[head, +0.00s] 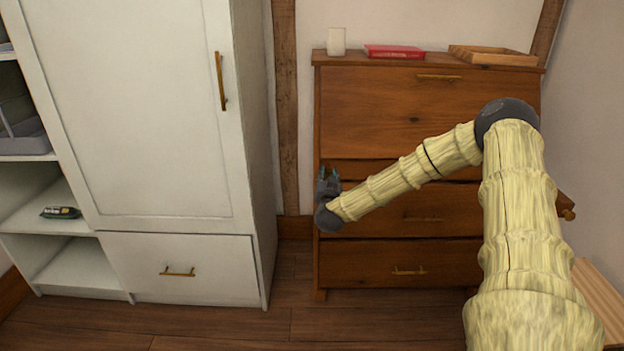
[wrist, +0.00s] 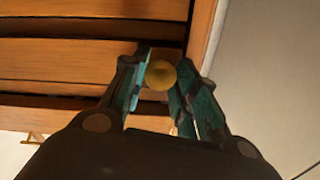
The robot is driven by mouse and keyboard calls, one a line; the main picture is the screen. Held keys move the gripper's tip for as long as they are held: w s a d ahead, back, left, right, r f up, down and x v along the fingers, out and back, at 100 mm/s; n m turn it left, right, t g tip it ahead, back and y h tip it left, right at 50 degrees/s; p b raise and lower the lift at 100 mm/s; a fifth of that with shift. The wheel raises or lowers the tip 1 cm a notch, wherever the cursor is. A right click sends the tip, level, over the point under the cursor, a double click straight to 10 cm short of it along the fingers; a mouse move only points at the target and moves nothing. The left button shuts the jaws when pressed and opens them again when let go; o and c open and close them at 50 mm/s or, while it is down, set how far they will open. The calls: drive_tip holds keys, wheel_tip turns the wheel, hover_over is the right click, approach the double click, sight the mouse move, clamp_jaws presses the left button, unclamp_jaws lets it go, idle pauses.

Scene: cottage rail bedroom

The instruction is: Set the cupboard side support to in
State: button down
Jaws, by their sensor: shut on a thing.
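A brown wooden bureau (head: 375,115) stands against the wall, with a sloped front panel above and drawers below. My gripper (head: 328,174) is at its left front edge, just below the front panel. In the wrist view, a round brass knob (wrist: 161,75) sits between the fingertips, and my gripper is shut on it. The support behind this knob is mostly hidden by the fingers, so I cannot tell how far it stands out. A second brass knob (head: 568,215) on a wooden piece shows at the bureau's right side, past my arm.
A white wardrobe (head: 140,110) with open shelves stands close on the left. A white cup (head: 336,41), a red book (head: 394,51) and a wooden tray (head: 492,56) are on the bureau top. The floor (head: 220,325) in front is clear.

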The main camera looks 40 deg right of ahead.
drive_tip(key=shift+w+d+r, duration=0.1)
drive_tip(key=shift+r, duration=0.05)
drive_tip(key=c, duration=1.5)
unclamp_jaws()
drive_tip(key=o, duration=0.4)
drive_tip(key=shift+w, duration=0.1)
drive_tip(key=v, duration=1.2)
